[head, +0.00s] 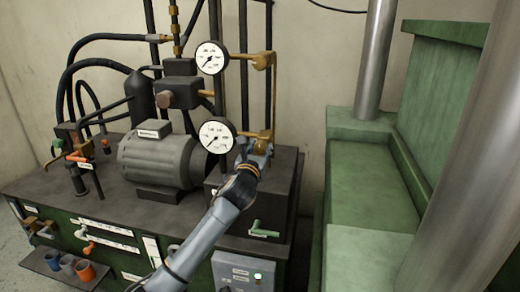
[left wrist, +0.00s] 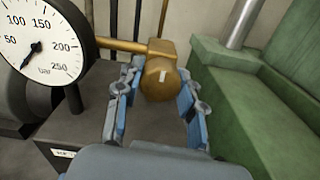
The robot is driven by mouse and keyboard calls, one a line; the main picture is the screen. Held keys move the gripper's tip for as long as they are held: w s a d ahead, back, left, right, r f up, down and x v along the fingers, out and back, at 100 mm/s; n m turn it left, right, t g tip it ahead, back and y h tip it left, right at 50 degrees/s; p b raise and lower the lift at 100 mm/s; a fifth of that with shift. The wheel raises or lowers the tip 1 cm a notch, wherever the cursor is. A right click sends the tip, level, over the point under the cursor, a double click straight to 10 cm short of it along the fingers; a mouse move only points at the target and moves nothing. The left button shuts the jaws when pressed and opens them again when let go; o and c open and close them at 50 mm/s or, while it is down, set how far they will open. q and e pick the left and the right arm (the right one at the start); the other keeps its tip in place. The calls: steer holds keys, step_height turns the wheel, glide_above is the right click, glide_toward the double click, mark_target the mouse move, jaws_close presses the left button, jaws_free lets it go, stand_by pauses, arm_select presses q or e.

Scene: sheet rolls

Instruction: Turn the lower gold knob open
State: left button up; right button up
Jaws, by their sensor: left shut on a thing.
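The lower gold knob (head: 262,145) sits at the right end of a gold pipe, beside the lower pressure gauge (head: 217,135). In the left wrist view the knob (left wrist: 160,80) is a round gold cylinder with a small pale mark on its face. My left gripper (head: 256,153) is at the knob, its two blue-grey fingers on either side, shut on it. The fingers partly hide the knob in the head view. The gauge dial (left wrist: 40,42) shows large at the upper left of the left wrist view. My right gripper is not in view.
An upper gauge (head: 210,58) and upper gold knob (head: 262,61) stand above. A grey motor (head: 162,158) is to the left. A green lever (head: 264,231) is on the cabinet front below. A green bench-like structure (head: 362,180) stands at the right.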

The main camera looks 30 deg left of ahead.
arm_select(q)
steer(key=n+p, duration=0.2)
steer(key=n, duration=0.2)
steer(key=n+p, duration=0.1)
steer(key=n, duration=0.2)
steer(key=shift+n, duration=0.3)
steer(key=n, duration=0.4)
steer(key=shift+f+n, duration=0.1)
steer(key=shift+n, duration=0.2)
steer(key=n, duration=0.5)
steer(key=shift+n, duration=0.4)
